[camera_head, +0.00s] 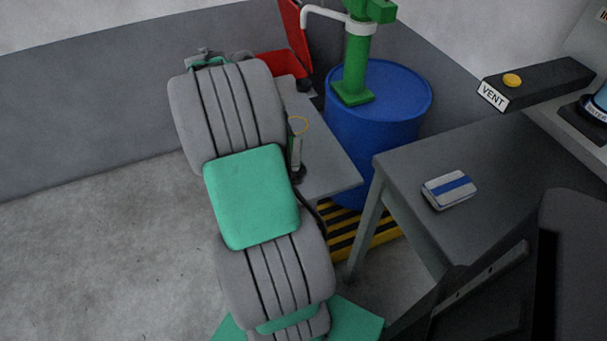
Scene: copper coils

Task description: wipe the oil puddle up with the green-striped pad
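A thin white and green piece (295,152) shows upright over the grey table, just right of my arm. It may be the edge of the green-striped pad, but most of it is hidden. A small dark patch lies at its foot; I cannot tell whether it is oil or part of my gripper. I can make out no clear oil puddle. A white pad with a blue stripe (450,190) lies flat on the dark grey table at the right. My grey and teal arm covers the middle of the view. My gripper is not clearly visible.
The dark grey table (420,160) is at right, below a VENT box (535,82). The floor at left is clear.

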